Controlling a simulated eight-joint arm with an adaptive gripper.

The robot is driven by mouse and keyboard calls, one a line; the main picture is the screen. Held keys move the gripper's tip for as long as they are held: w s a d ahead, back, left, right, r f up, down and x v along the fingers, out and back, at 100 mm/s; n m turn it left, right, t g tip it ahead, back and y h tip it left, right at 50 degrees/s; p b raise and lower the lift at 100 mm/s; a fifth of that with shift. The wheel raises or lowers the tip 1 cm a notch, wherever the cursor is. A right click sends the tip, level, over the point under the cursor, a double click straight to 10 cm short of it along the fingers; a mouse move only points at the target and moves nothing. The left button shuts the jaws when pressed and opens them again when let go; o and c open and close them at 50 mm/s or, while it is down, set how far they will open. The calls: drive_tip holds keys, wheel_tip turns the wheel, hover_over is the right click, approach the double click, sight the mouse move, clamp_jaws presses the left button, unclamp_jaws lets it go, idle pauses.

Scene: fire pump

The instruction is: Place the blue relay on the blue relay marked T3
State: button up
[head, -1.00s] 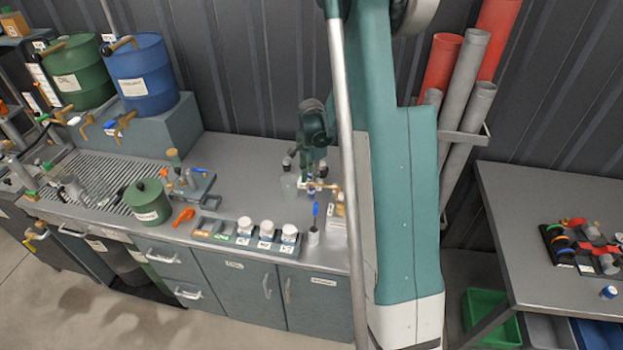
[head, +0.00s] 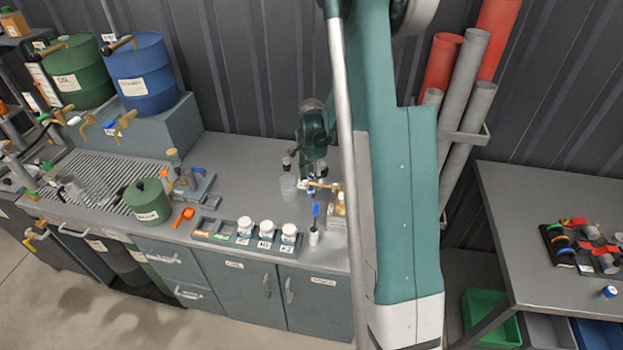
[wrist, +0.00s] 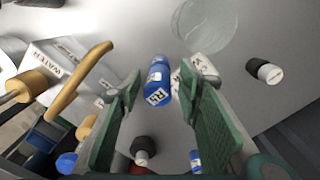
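A small blue cylinder (wrist: 157,82) with a white printed label, likely a blue relay, lies in view between my fingertips in the wrist view. Its marking is too blurred to read surely. My gripper (wrist: 157,88) is open, with a green padded finger on each side and a visible gap between each finger and the cylinder. In the head view my gripper is low over the back of the bench, partly hidden by my arm, with a small blue part (head: 310,189) below it. Another blue cylinder with a white end (head: 609,292) is on the right table.
A clear glass vessel (wrist: 205,24) and a black-and-white capped item (wrist: 264,71) are close to my gripper. A brass tap (wrist: 80,80) and a "WATER" label are at left. A rack with white jars (head: 267,229) stands at the bench's front edge.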

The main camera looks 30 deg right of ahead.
sight(311, 175)
wheel_tip(311, 175, up, 12)
idle(0.7)
idle(0.6)
drive_tip(key=s+a+r+n+t, duration=0.3)
drive_tip(key=s+a+r+n, duration=0.75)
drive_tip(key=a+r, duration=0.55)
drive_tip(key=s+a+n+t, duration=0.2)
drive_tip(key=s+a, duration=0.4)
drive_tip(key=s, duration=0.3)
drive_tip(key=s+a+r+n+t, duration=0.1)
drive_tip(key=s+a+n+t, duration=0.1)
drive_tip(key=s+a+n, duration=0.3)
drive_tip(key=s+a, duration=0.1)
drive_tip(key=s, duration=0.3)
drive_tip(key=shift+a, duration=0.35)
drive_tip(key=shift+s+n, duration=0.1)
drive_tip(key=shift+n, duration=0.15)
